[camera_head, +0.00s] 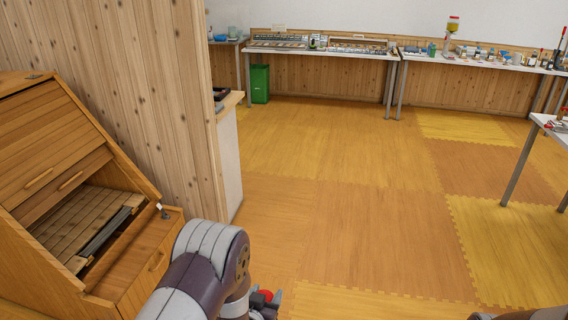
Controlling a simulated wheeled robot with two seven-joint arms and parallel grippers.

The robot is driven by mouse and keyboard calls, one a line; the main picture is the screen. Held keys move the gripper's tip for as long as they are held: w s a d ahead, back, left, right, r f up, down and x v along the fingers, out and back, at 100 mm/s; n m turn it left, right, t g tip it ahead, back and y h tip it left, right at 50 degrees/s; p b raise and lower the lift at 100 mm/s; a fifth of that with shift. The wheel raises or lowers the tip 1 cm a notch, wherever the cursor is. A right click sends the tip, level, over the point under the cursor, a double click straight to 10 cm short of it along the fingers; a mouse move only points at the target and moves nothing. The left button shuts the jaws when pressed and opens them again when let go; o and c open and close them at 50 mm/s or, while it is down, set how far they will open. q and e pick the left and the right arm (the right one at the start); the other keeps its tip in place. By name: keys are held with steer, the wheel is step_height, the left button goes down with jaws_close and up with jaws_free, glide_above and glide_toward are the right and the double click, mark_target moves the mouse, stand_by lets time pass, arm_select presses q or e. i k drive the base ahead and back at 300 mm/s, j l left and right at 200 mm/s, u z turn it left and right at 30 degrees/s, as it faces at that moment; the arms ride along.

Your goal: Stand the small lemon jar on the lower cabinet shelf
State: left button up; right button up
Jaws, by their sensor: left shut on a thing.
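My left gripper (266,301) is low in the head view, at the bottom edge, shut on a red-topped thing (265,294). Only its round red top shows between the dark fingers. The rest is hidden, so I cannot tell whether it is the small lemon jar. A wooden cabinet (150,262) with a sloping front stands at the left, apart from the gripper. It has an open compartment with a slatted board (88,222) inside. I cannot make out a lower shelf. My right gripper is not in view.
A wooden partition (150,80) rises behind the cabinet. Long tables with small goods (320,51) line the back wall, one bearing a red-and-yellow dispenser (452,27). A green bin (259,84) stands below. Another table (535,150) is at the right. The middle floor (350,210) is clear.

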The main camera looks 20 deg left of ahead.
mark_target(66, 246)
steer(key=i+u, duration=0.35)
steer(key=i, duration=0.2)
steer(key=i+u, duration=0.35)
steer(key=i, duration=0.2)
steer(key=i+l+u, duration=0.3)
steer(key=i, duration=0.2)
steer(key=i+l+u, duration=0.35)
steer(key=i, duration=0.2)
steer(key=i+j+u, duration=0.45)
steer(key=i+u, duration=0.2)
steer(key=i, duration=0.25)
steer(key=i+u, duration=0.35)
steer(key=i+j, duration=0.15)
steer(key=i+j+z, duration=0.1)
steer(key=i, duration=0.3)
